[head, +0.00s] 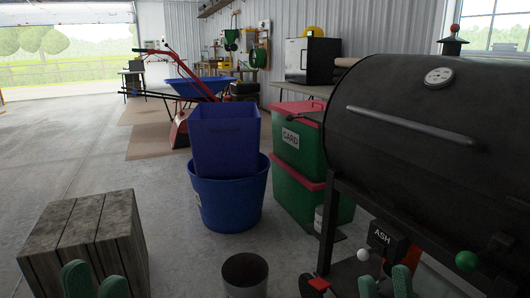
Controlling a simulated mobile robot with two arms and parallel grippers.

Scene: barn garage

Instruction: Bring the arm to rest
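My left gripper (96,282) shows at the bottom left edge, with two green fingertips pointing up. They stand apart with nothing seen between them, in front of the wooden crate (75,232). My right gripper (386,283) shows at the bottom right, with its two green fingertips also apart and nothing seen between them. It appears below the box labelled ASH (381,238) under the grill. The rest of both grippers and the arms is below the picture edge.
A large black barrel grill (420,125) fills the right side. Blue bins (226,205) stand mid-floor beside stacked green boxes with red lids (298,150). A dark bucket (245,272) is at the bottom centre. Open concrete floor (70,150) lies at the left.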

